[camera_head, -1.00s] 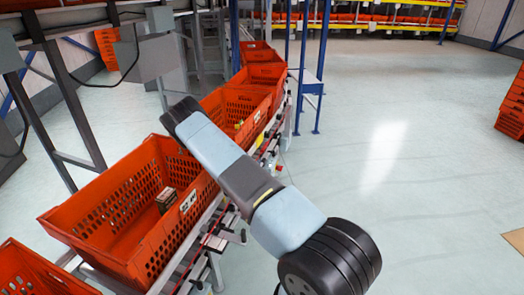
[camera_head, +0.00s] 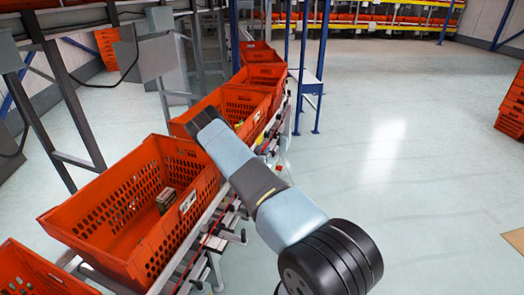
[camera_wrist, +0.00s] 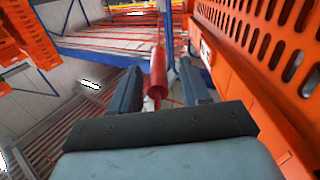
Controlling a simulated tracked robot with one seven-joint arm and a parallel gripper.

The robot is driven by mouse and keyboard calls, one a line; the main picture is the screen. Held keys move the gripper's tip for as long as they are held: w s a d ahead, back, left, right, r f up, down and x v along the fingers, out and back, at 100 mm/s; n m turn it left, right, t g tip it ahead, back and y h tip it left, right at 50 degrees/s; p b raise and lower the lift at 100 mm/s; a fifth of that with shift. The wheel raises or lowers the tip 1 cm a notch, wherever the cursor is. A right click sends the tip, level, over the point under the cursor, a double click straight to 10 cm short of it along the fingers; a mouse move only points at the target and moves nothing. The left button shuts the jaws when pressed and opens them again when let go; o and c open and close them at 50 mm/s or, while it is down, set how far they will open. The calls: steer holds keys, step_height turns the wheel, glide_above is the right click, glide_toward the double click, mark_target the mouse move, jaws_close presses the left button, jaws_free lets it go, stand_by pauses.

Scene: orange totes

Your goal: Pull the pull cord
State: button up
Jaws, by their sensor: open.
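In the wrist view, a red cylindrical handle (camera_wrist: 158,74), which looks like the pull cord's grip, stands between the two fingers of my gripper (camera_wrist: 160,80). The fingers are apart, one on each side of the handle, with a visible gap to it. Its lower end narrows to a thin red piece near the palm. I cannot tell how deep it sits between the fingers. In the head view, a thin red cord (camera_head: 207,239) runs along the side of the conveyor. My arm hides part of that side, and my gripper cannot be made out there.
An orange tote (camera_head: 100,205) holding a small box (camera_head: 166,200) sits on the conveyor, with several more totes behind it. In the wrist view, a tote wall (camera_wrist: 255,55) rises close to the right of my gripper. The floor (camera_head: 420,150) to the right is open.

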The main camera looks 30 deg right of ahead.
steer(key=shift+w+d, duration=0.5)
jaws_close()
stand_by(0.4)
